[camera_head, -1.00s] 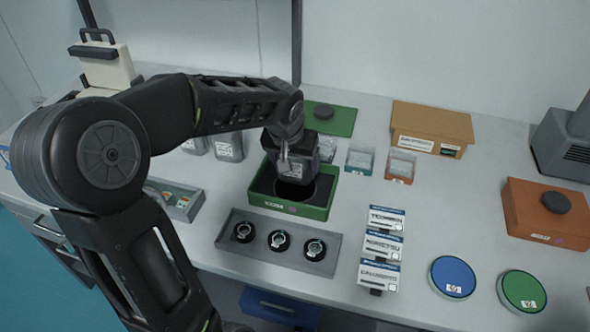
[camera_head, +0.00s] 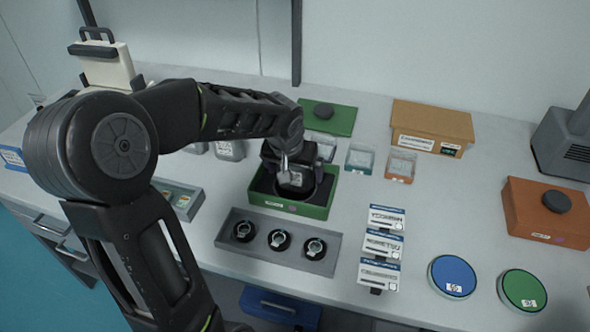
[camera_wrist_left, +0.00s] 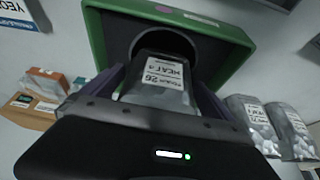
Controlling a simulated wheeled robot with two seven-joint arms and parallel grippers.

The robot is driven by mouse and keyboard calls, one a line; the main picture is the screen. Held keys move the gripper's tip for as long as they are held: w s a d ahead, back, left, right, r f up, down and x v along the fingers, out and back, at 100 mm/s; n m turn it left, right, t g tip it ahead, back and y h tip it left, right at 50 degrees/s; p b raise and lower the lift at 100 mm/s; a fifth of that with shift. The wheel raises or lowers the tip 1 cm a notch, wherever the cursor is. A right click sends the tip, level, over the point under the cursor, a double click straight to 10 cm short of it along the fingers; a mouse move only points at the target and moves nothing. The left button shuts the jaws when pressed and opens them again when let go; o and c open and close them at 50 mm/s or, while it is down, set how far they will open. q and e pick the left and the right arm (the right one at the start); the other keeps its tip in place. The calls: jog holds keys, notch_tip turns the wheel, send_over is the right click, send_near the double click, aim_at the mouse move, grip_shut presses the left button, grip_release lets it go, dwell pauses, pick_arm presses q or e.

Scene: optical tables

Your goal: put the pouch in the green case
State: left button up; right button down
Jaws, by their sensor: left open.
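The green case (camera_head: 308,211) stands open on the table, with a round recess in its dark insert. The clear pouch (camera_head: 297,181), with a white label, is at that recess. It also shows in the left wrist view (camera_wrist_left: 163,82), in front of the round opening and inside the outline of the case (camera_wrist_left: 98,50). My left gripper (camera_head: 288,168) is over the case, with its open fingers on either side of the pouch (camera_wrist_left: 163,90). The pouch's lower end is hidden, so I cannot tell how deep it sits. My right gripper is not in view.
A green lid (camera_head: 342,124) with a dark knob lies behind the case. A grey tray (camera_head: 225,241) with several round parts is in front. Small boxes (camera_head: 361,158) and label cards (camera_head: 386,218) stand to the right. Other pouches (camera_head: 230,150) stand to the left.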

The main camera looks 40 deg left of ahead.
pick_arm(q)
jog(key=shift+r+p, duration=0.25)
jog(key=shift+p, duration=0.05)
jog(key=b+v, duration=0.1)
jog(key=v, duration=1)
jog(key=shift+s+r, duration=0.25)
jog(key=shift+r, duration=0.1)
jog(key=shift+d, duration=0.1)
